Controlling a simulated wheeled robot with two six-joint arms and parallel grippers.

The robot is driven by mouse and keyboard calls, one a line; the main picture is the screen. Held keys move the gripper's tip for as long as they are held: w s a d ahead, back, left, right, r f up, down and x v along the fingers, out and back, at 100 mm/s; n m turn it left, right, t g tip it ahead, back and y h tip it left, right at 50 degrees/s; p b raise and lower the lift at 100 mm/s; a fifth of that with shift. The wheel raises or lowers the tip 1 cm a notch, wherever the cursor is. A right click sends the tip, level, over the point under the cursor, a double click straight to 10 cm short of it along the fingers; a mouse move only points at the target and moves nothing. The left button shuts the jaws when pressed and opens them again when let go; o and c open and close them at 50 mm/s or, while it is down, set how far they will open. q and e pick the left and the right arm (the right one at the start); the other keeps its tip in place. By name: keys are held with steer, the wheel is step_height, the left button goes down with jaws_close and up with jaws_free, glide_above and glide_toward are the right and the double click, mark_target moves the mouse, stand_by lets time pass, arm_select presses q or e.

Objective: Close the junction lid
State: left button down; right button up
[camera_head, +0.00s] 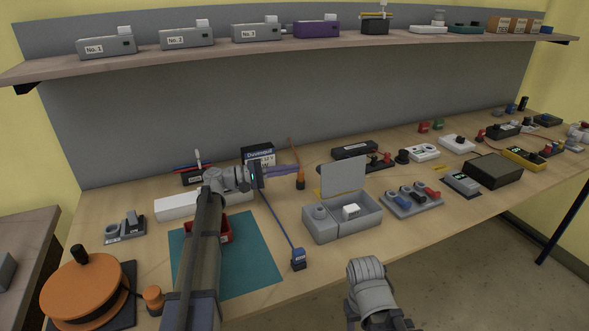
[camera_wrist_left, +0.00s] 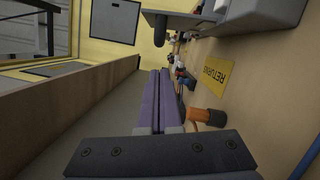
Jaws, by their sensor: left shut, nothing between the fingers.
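The grey junction box (camera_head: 343,225) stands on the table right of centre in the head view. Its lid (camera_head: 344,177) stands open, nearly upright, at the back edge. A round post and a small white block show inside the box. My left gripper (camera_head: 296,168) is left of the lid and apart from it, behind and left of the box, with its purple fingers pointing right. In the left wrist view its fingers (camera_wrist_left: 155,100) are together and empty. A grey box part (camera_wrist_left: 245,28) shows at top right there, probably the junction box. My right gripper is not visible; only part of that arm shows.
An orange-topped post (camera_head: 300,180) stands just below my left fingertips. The table in front of the box is clear.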

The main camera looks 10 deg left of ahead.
arm_select(q)
steer(key=x, duration=0.7)
steer(key=shift+d, duration=0.35)
steer(key=shift+w+p, duration=0.1)
steer(key=shift+p, duration=0.25)
steer(key=shift+d+r+m, duration=0.15)
steer(key=shift+r+m, duration=0.1)
steer(key=shift+m, duration=0.15)
